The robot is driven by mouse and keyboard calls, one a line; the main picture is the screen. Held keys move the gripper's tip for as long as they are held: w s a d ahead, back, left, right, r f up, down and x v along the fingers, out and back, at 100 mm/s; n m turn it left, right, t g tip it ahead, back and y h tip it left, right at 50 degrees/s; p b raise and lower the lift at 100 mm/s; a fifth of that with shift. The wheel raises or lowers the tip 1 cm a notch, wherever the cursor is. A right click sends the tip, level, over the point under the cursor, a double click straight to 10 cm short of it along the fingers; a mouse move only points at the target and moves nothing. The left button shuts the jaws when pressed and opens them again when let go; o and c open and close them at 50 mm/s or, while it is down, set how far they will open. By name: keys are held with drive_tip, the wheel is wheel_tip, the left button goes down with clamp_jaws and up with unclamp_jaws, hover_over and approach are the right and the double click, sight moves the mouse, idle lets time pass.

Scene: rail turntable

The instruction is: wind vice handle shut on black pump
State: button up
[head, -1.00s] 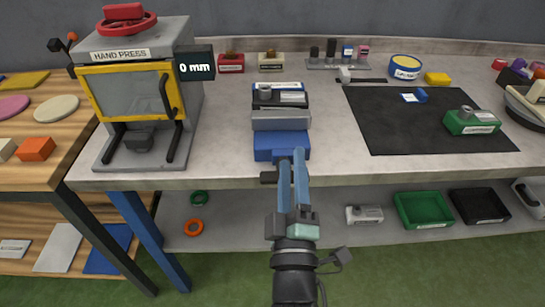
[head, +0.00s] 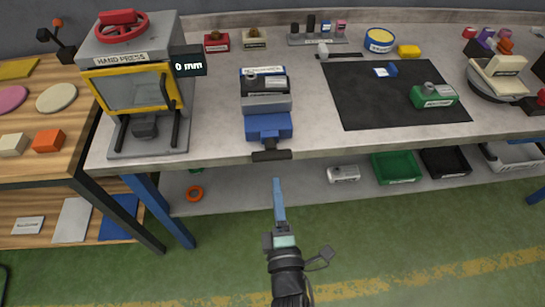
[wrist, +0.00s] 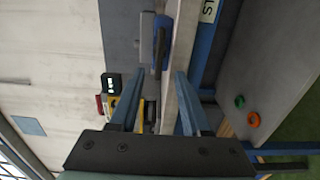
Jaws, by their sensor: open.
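The blue vice (head: 268,126) stands at the front edge of the grey bench. Its dark handle (head: 271,155) is a short crossbar sticking out past the edge. The black pump (head: 275,84), with a grey top and pale label, sits in the vice behind the grey front jaw; I cannot tell how tightly. My gripper (head: 279,182) is open and empty, in front of and below the handle, apart from it. In the head view its fingers overlap into one. In the wrist view, the open fingers (wrist: 155,85) point toward the bench edge, with the vice (wrist: 163,40) beyond them.
A hand press (head: 140,90) reading 0 mm stands left of the vice. A black mat (head: 375,110) with a green pump (head: 434,95) lies to the right. The shelf below holds an orange ring (head: 195,193) and a green tray (head: 395,167). The floor in front is clear.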

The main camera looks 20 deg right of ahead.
sight(273, 160)
drive_tip(key=x, duration=0.9)
clamp_jaws()
